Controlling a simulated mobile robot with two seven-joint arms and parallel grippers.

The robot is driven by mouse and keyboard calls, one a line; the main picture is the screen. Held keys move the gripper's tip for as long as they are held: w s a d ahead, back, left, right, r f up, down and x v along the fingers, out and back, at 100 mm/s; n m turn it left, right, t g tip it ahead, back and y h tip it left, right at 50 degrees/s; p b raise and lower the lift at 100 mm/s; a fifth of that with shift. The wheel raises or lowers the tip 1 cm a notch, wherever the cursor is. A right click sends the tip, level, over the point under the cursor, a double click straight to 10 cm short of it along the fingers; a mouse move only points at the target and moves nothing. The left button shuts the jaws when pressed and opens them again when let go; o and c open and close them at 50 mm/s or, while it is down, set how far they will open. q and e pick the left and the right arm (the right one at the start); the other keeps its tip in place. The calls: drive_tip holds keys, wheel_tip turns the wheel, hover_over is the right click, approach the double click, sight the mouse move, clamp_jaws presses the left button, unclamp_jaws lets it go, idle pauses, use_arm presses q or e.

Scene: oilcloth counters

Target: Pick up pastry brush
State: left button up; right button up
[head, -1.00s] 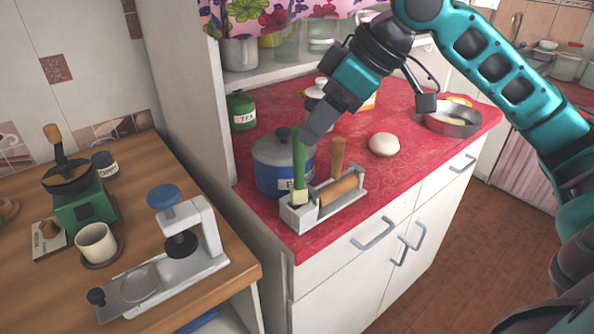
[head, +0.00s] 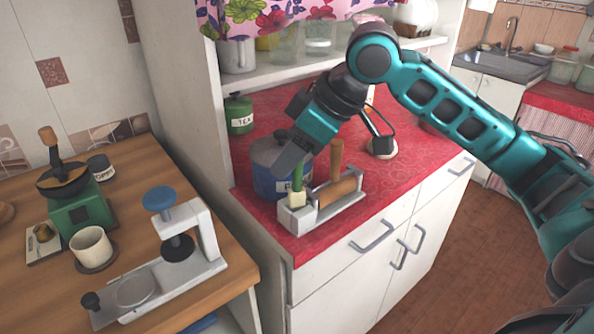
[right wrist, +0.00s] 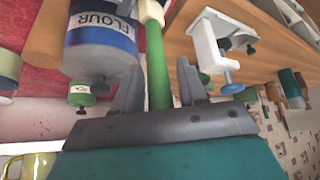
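The pastry brush has a green handle and a pale head. In the head view the brush (head: 297,190) stands head down in the left end of a grey holder (head: 318,217), its upper handle hidden by my right gripper (head: 290,163). In the right wrist view the green handle (right wrist: 158,82) runs between the two fingers of the right gripper (right wrist: 159,70). The fingers are open, with a gap showing on each side of the handle. My left gripper is not in view.
A blue flour canister (head: 264,182) stands close behind the holder. A green tea tin (head: 239,115) stands further back. A wooden counter with a white press (head: 205,230) is at left.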

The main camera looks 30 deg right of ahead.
clamp_jaws()
drive_tip(key=shift+r, duration=0.15)
